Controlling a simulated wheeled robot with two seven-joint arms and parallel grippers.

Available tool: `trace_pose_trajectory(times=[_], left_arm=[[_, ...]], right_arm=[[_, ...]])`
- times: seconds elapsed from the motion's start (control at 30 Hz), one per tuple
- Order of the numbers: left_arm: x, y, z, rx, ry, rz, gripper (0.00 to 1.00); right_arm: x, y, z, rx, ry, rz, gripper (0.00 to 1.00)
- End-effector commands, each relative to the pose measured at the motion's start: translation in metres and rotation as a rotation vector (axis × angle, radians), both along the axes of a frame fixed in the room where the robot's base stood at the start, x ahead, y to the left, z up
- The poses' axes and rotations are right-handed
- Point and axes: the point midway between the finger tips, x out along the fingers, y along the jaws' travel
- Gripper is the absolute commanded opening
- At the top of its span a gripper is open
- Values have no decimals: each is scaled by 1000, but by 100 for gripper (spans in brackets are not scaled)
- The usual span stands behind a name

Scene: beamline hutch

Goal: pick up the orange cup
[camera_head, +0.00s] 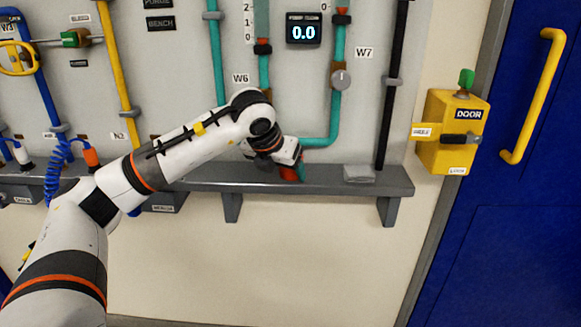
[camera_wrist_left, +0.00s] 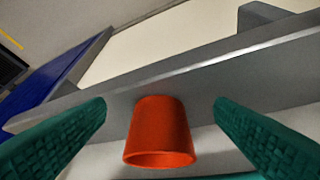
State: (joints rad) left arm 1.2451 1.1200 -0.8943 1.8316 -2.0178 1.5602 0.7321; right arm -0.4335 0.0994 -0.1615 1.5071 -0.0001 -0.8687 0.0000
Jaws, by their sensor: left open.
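The orange cup (camera_wrist_left: 160,128) stands on the grey shelf (camera_wrist_left: 200,70) in the left wrist view, between the two green fingers of my left gripper (camera_wrist_left: 160,125). There is a gap on each side, and neither finger touches the cup. In the head view the cup (camera_head: 289,174) shows only in part, behind my left gripper (camera_head: 294,166) at the shelf (camera_head: 325,182). My left gripper is open. My right gripper is in neither view.
A folded grey cloth-like item (camera_head: 359,174) lies on the shelf to the right. Teal pipes (camera_head: 320,142) and a black pipe (camera_head: 390,100) run down the wall behind. A yellow door box (camera_head: 452,132) and a blue door (camera_head: 530,200) stand at the right.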

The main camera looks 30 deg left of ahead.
Motion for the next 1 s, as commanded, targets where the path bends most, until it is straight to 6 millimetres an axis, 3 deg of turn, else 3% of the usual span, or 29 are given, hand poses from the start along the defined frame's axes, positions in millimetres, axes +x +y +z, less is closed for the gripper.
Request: trace_pose_trajectory(times=[0.4,0.5,0.73,0.77,1.0], left_arm=[[52,8,0,-2,0,0,77],[55,9,-9,0,1,-1,77],[56,9,-11,0,-1,-1,77],[56,9,-11,0,-1,-1,76],[56,9,-11,0,0,-1,37]], right_arm=[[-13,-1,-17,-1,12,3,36],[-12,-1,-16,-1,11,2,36],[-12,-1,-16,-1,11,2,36],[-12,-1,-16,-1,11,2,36],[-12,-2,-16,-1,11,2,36]])
